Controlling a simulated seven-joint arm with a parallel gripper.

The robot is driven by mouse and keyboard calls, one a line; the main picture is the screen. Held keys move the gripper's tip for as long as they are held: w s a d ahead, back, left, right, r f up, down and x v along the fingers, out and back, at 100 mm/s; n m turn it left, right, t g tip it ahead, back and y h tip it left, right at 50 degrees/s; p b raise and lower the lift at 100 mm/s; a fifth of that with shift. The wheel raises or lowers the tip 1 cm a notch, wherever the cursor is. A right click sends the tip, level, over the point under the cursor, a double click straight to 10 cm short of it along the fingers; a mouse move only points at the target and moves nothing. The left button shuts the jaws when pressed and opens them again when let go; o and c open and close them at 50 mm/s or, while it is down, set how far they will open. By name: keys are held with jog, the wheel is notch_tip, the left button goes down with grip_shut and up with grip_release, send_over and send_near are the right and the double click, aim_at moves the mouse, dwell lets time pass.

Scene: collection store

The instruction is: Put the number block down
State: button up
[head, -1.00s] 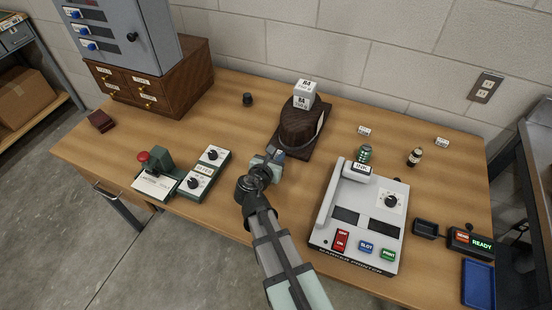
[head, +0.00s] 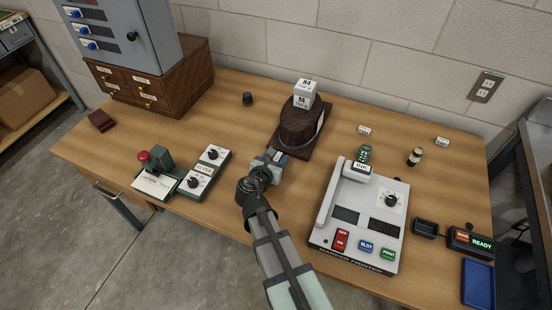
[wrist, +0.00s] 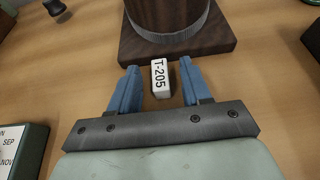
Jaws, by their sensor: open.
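A small white number block (wrist: 160,77), marked T-205, stands or lies between the fingers of my gripper (wrist: 155,88) in the wrist view. There is a gap to each blue finger, and the block looks to be on the wooden table top, close to the edge of a dark wooden base. My gripper (head: 276,157) is open and low over the table, just in front of that base in the head view. The block is too small to make out clearly there.
The dark base (wrist: 190,47) carries a round wooden form (head: 300,122) with a white labelled cube (head: 305,94) on top. A grey label printer (head: 385,222) stands to the right, and a green dial box (head: 204,172) to the left. Two small white tags (head: 364,130) lie behind.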

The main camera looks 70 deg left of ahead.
jog(key=shift+r, duration=0.1)
jog(key=shift+s+d+r, duration=0.1)
jog(key=shift+d+r, duration=0.05)
jog(key=v, duration=1.1)
jog(key=shift+s+d+r, duration=0.15)
jog(key=shift+s+d, duration=0.05)
jog(key=shift+s+d+r, duration=0.15)
jog(key=shift+s+d, duration=0.25)
jog(key=shift+d, duration=0.25)
jog(key=x, duration=1.3)
jog(key=shift+w+a, duration=0.1)
jog(key=shift+a, duration=0.3)
